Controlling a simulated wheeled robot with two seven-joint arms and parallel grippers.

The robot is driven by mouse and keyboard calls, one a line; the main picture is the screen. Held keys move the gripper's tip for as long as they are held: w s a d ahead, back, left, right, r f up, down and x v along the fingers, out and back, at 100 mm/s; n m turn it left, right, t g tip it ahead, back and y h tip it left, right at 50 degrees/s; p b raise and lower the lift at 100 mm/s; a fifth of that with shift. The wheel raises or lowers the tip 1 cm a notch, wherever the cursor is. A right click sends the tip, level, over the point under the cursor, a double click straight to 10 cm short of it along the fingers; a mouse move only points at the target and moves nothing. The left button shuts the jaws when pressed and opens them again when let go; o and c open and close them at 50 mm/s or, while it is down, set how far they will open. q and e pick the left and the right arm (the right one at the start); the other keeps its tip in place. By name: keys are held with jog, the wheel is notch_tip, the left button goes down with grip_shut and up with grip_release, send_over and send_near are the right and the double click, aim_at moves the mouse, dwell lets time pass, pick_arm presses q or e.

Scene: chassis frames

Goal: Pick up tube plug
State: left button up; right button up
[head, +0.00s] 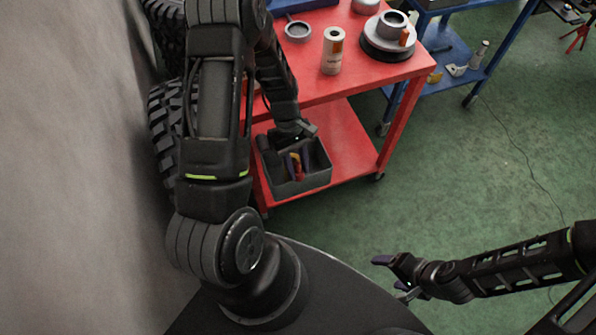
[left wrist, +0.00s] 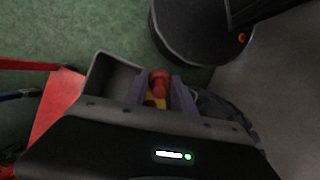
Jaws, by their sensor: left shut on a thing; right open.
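My left gripper (head: 297,158) reaches down into a dark grey bin (head: 301,187) on the lower shelf of the red cart. In the left wrist view its two purple-grey fingers (left wrist: 160,93) are closed on a red thing with a rounded end (left wrist: 160,78), which looks like the tube plug. Something yellow shows just below it between the fingers. In the head view, red and orange show at the fingertips, inside the bin. I cannot tell whether the plug touches the bin floor. My right gripper (head: 392,277) is open and empty over the green floor at the lower right.
The red cart's top (head: 380,75) holds a white can (head: 333,50), a small round dish (head: 298,31) and round metal parts (head: 391,34). The lower shelf (head: 346,150) is clear right of the bin. A blue cart (head: 462,50) stands behind. Tyres (head: 163,120) stand at left.

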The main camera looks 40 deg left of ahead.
aim_at(298, 165)
pick_arm(q)
grip_shut()
jog(key=shift+r, duration=0.1)
notch_tip(298, 165, up, 10)
jog(key=shift+f, duration=0.1)
dwell(0.5)
dwell(0.4)
jog(key=w+d+m+g+y, duration=0.2)
jog(key=w+d+m+y, duration=0.2)
jog(key=w+d+m, duration=0.4)
jog(key=w+m, duration=0.3)
jog(key=m, duration=0.2)
jog(key=shift+w+d+f+m+y, duration=0.15)
jog(key=shift+w+f+m+y, duration=0.15)
jog(key=shift+m+y, duration=0.1)
